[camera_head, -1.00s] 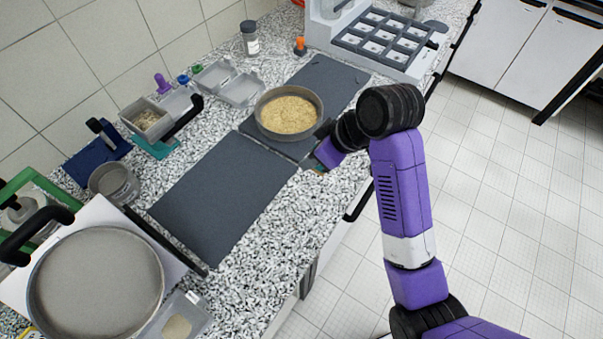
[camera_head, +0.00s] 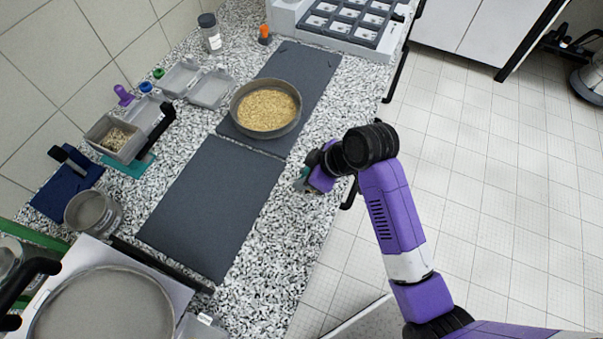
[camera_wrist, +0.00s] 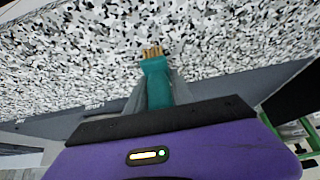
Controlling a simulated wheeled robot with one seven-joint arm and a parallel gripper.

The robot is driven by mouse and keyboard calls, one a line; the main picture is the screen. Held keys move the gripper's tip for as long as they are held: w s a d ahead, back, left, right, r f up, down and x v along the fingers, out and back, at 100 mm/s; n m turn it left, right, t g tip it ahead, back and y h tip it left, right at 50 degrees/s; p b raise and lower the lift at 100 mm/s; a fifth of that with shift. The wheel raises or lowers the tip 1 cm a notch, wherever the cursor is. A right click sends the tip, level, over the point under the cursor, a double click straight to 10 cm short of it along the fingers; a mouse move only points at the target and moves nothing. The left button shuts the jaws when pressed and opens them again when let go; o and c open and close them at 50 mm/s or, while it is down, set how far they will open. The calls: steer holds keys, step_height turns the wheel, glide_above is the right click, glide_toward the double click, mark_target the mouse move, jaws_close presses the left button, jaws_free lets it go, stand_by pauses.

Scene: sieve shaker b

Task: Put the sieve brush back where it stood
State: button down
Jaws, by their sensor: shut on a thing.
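The sieve brush (camera_wrist: 156,84) shows in the wrist view, with a teal handle and short tan bristles at its far end. My gripper (camera_wrist: 152,98) is shut on the handle, and the bristles point away from the wrist over the speckled worktop. In the head view my gripper (camera_head: 303,178) is above the worktop near its front edge, to the right of the dark mats. Only a little teal of the brush shows there. A flat teal piece (camera_head: 128,166) lies at the back left beside a grey tray; I cannot tell if the brush stood there.
A round sieve with tan grains (camera_head: 268,108) sits on the far dark mat. The near dark mat (camera_head: 212,205) is bare. A small empty sieve (camera_head: 93,212), a blue mat (camera_head: 66,190) and a large round pan (camera_head: 105,305) are at left. A grey compartment rack (camera_head: 345,22) stands at the back.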

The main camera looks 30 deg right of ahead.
steer(key=c, duration=1.1)
jaws_free()
steer(key=shift+r, duration=0.1)
